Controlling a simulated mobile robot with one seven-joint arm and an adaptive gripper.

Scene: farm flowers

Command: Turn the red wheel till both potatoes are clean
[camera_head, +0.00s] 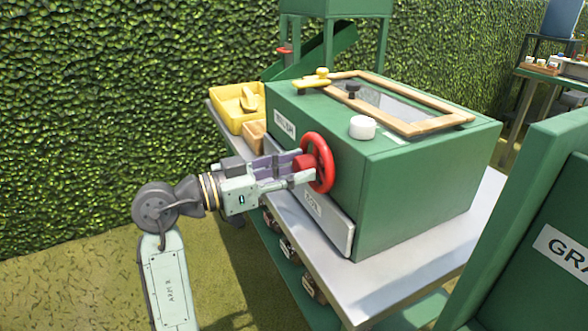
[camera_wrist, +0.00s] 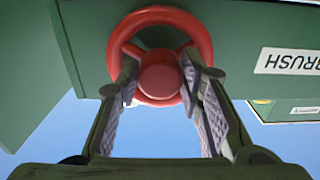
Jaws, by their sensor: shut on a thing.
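The red wheel (camera_head: 318,163) is mounted on the left face of the green box (camera_head: 430,180). It has a round rim and a thick hub, and it also shows in the wrist view (camera_wrist: 160,76). My gripper (camera_head: 296,171) points at the wheel, its fingers on either side of the hub. In the wrist view my gripper (camera_wrist: 160,92) has its two padded fingers at the left and right of the hub, shut on it. The box has a wood-framed window (camera_head: 405,100) on top. No potatoes can be made out through it.
A yellow bin (camera_head: 230,108) and a small wooden block stand at the back left of the metal table (camera_head: 400,285). A white knob (camera_head: 362,127) and a yellow handle (camera_head: 312,82) sit on the box top. Another green cabinet (camera_head: 540,230) stands close at right.

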